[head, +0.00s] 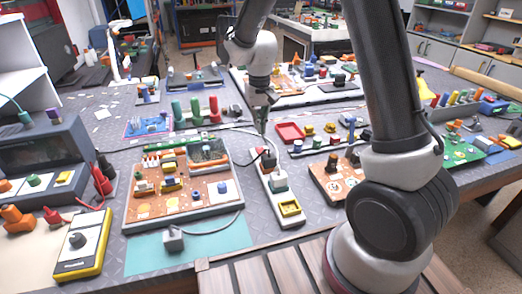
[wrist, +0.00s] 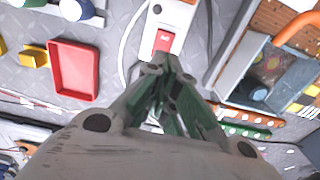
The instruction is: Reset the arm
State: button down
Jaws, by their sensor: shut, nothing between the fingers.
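My arm reaches over the workbench (head: 105,130). My gripper (head: 263,130) points down at the middle of the bench and is shut and empty. In the wrist view my gripper's green-grey fingers (wrist: 166,65) meet near the end of a white power strip (wrist: 178,14) with a red switch (wrist: 163,41). The power strip also shows in the head view (head: 268,192), just in front of the gripper, with plugs and a yellow socket on it. I cannot tell whether the fingertips touch anything.
A circuit board (head: 130,208) on a tray lies left of the strip. A red tray (head: 290,133) is close right of the gripper. A yellow multimeter (head: 84,247) lies front left. A green mat (head: 150,257) is at the front. Small parts crowd the bench.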

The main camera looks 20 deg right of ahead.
jog(key=shift+s+d+n, duration=0.1)
jog(key=shift+s+n, duration=0.2)
jog(key=shift+s, duration=0.05)
jog(key=s+d+r+t, duration=0.1)
jog(key=s+d+r, duration=0.4)
jog(key=s, duration=0.4)
jog(key=s+d+r+t, duration=0.2)
jog(key=s+d+r, duration=0.2)
jog(key=s+r, duration=0.3)
jog(key=s+d+r+t, duration=0.1)
jog(key=s+d+r, duration=0.4)
jog(key=s, duration=0.6)
notch_tip(320, 180, up, 2)
jog(key=shift+s+d+r, duration=0.1)
jog(key=shift+s+d, duration=0.05)
jog(key=shift+d, duration=0.2)
jog(key=c, duration=2.2)
grip_release()
